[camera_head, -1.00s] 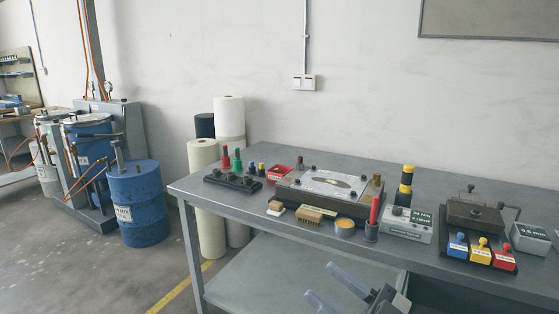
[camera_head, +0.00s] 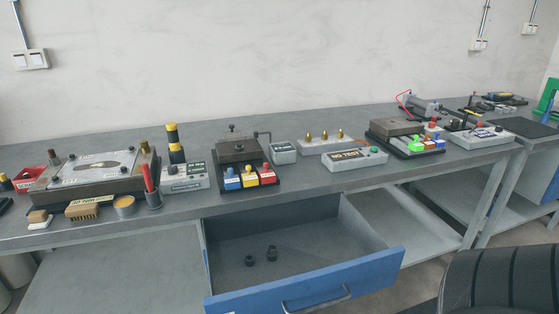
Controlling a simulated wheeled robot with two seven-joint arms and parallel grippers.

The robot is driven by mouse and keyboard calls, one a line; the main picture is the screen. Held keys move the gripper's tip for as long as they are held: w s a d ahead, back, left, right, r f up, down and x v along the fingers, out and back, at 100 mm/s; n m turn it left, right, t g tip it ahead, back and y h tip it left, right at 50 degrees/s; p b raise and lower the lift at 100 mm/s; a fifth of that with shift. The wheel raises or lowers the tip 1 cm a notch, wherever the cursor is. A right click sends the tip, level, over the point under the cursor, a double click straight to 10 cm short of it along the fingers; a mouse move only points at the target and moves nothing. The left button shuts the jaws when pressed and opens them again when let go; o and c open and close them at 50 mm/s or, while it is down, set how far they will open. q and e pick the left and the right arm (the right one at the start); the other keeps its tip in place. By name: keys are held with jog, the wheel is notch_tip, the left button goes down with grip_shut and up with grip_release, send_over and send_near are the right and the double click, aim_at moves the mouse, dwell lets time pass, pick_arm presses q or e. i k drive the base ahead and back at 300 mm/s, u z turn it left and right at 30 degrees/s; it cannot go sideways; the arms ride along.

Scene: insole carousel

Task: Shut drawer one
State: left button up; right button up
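An open drawer (camera_head: 305,282) with a blue front and a grey metal handle (camera_head: 318,302) is pulled out from under the grey workbench. Two small dark parts (camera_head: 261,256) stand on the drawer's floor. No number shows on the drawer front, so I cannot tell from a label that it is drawer one. Neither of my grippers is in view.
The workbench (camera_head: 331,185) carries a plate fixture (camera_head: 95,176), a block with blue, yellow and red tags (camera_head: 248,178), and a grey box with a green button (camera_head: 355,158). A black ribbed object (camera_head: 500,282) fills the lower right corner.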

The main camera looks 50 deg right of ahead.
aim_at(314, 267)
jog(key=z, duration=0.55)
jog(key=k, duration=0.45)
jog(key=z, duration=0.85)
jog(key=i, duration=0.55)
jog(key=z, duration=0.6)
jog(key=k, duration=1.05)
jog(key=u, duration=0.45)
